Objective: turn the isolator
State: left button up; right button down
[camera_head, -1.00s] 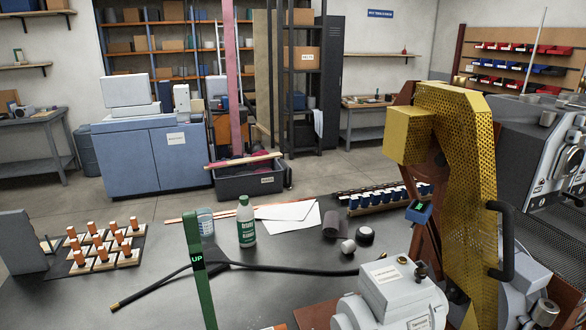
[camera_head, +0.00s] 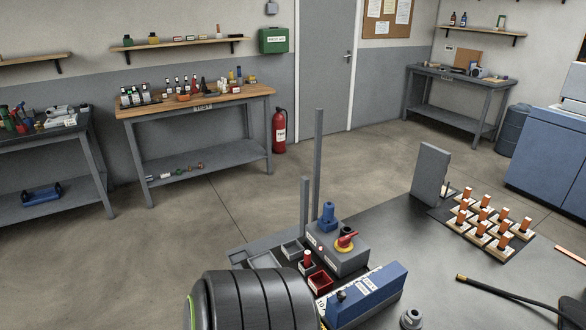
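The isolator looks to be the red rotary handle (camera_head: 347,238) on a yellow plate, on top of a grey box (camera_head: 340,259) at the left end of the dark bench. The handle points up and to the right. A blue connector (camera_head: 328,216) and a dark round knob stand on the same box behind the handle. Neither gripper shows in the head view.
A blue labelled box (camera_head: 370,293) lies in front of the grey box. Small trays, one red (camera_head: 320,282), and two grey posts (camera_head: 318,165) stand beside it. A black ribbed cylinder (camera_head: 255,302) blocks the bottom. Orange-topped pieces (camera_head: 485,217) stand right.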

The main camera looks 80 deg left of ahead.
aim_at(343, 241)
jog(key=u, duration=1.85)
jog(key=i+j+z, duration=0.15)
jog(key=z, duration=0.2)
jog(key=i+j+z, duration=0.1)
jog(key=j+z, duration=0.5)
jog(key=z, duration=0.15)
jog(key=i, duration=0.05)
